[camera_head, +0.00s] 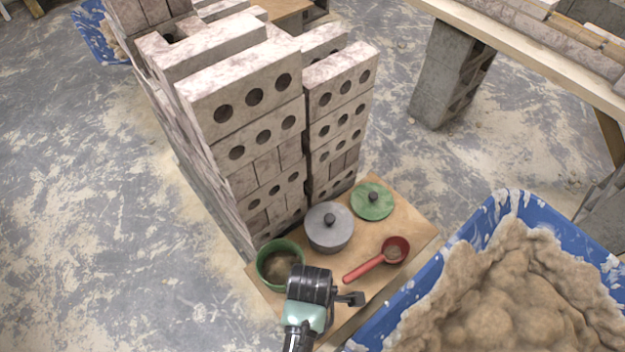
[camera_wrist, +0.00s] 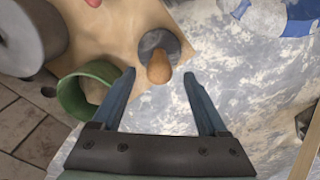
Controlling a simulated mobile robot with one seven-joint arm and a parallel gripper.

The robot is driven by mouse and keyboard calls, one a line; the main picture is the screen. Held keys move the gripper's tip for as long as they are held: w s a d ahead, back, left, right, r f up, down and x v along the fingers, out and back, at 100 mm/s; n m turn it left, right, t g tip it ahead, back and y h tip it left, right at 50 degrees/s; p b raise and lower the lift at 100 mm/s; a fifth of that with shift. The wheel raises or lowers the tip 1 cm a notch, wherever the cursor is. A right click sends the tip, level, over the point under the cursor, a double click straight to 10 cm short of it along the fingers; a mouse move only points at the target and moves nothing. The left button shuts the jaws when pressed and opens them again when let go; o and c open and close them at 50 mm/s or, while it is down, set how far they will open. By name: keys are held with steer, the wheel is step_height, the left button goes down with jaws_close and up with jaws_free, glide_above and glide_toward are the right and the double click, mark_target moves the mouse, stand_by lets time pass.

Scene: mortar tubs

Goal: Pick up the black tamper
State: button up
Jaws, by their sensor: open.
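The tamper (camera_wrist: 158,45) shows in the wrist view as a dark round head with a rounded wooden handle (camera_wrist: 158,68) pointing toward my gripper. It is at the edge of the brown board. My gripper (camera_wrist: 160,75) is open, with one finger on each side of the handle's end and visible gaps on both sides. Nothing is held. In the head view my wrist covers this part of the board, and I cannot make out the tamper there.
A green pot (camera_head: 262,270) stands close beside my gripper. A grey lidded pot (camera_head: 328,238), a green lid (camera_head: 372,208) and a red scoop (camera_head: 370,263) share the board (camera_head: 410,232). A tall brick stack (camera_head: 255,150) stands behind. A blue mortar tub (camera_head: 455,250) is at right.

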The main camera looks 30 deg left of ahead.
steer(key=shift+d+f+b, duration=0.1)
steer(key=shift+f+b, duration=1.2)
steer(key=shift+f, duration=1.85)
jaws_close()
steer(key=shift+w+r, duration=0.1)
